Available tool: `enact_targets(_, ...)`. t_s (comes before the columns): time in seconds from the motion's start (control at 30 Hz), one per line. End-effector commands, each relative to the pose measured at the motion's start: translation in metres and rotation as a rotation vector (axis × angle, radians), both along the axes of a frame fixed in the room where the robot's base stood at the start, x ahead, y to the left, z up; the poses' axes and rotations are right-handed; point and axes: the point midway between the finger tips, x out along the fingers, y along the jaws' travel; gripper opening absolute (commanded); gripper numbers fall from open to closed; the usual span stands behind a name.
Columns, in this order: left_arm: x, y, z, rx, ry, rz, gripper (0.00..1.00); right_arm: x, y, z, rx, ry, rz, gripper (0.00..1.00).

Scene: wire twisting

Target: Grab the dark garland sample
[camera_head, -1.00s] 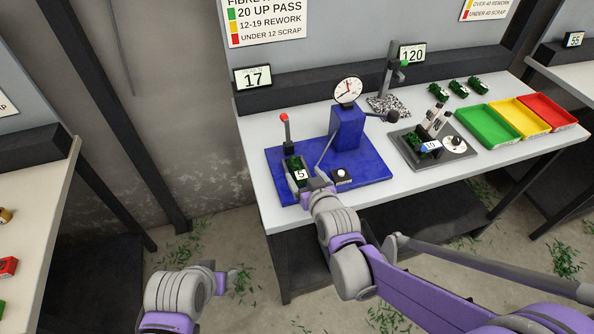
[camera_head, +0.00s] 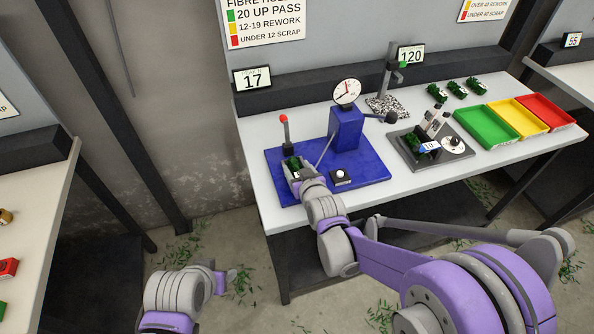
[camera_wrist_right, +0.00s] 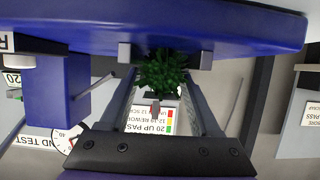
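A dark green garland sample (camera_head: 293,163) sits at the front left of the blue test stand, and it also shows in the right wrist view (camera_wrist_right: 160,72). My right gripper (camera_head: 296,174) is right at it from the front and hides part of it and its tag. In the right wrist view the two fingers of the right gripper (camera_wrist_right: 160,88) stand on either side of the garland, apart, with narrow gaps. My left gripper (camera_head: 231,279) is low at the left, away from the table; its fingers are too small to read.
The blue stand (camera_head: 377,173) carries a red-topped post (camera_head: 285,133), a dial gauge (camera_head: 347,92) and a lever. To the right are a grey fixture (camera_head: 462,161) with another garland, several loose garlands (camera_head: 457,89), and green (camera_head: 487,127), yellow (camera_head: 519,117) and red (camera_head: 547,112) trays.

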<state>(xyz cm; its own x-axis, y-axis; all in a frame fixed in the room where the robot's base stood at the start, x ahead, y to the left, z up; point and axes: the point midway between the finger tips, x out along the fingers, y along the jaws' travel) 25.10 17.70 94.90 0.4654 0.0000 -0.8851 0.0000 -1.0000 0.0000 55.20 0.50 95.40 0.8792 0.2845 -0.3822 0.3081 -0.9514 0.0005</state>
Motion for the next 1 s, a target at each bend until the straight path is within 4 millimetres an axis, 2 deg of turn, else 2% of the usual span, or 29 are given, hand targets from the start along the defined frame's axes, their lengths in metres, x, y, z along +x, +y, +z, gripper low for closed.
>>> enact_targets(0.03, 0.0, 0.0, 0.0, 0.0, 0.0, 0.0, 0.6, 0.0, 0.0, 0.0, 0.0, 0.0, 0.0, 0.53)
enact_targets(0.33, 0.0, 0.0, 0.0, 0.0, 0.0, 0.0, 0.6, 0.0, 0.0, 0.0, 0.0, 0.0, 0.0, 0.0)
enact_targets(0.57, 0.0, 0.0, 0.0, 0.0, 0.0, 0.0, 0.6, 0.0, 0.0, 0.001, 0.0, 0.0, 0.0, 0.0)
enact_targets(0.67, 0.001, 0.0, 0.002, 0.0, -0.001, 0.0, 0.6, 0.0, 0.0, 0.008, 0.0, -0.001, 0.0, 0.0)
enact_targets(1.0, 0.005, 0.0, 0.013, 0.0, -0.009, 0.0, 0.6, 0.0, 0.0, 0.074, 0.001, -0.001, 0.001, 0.0)
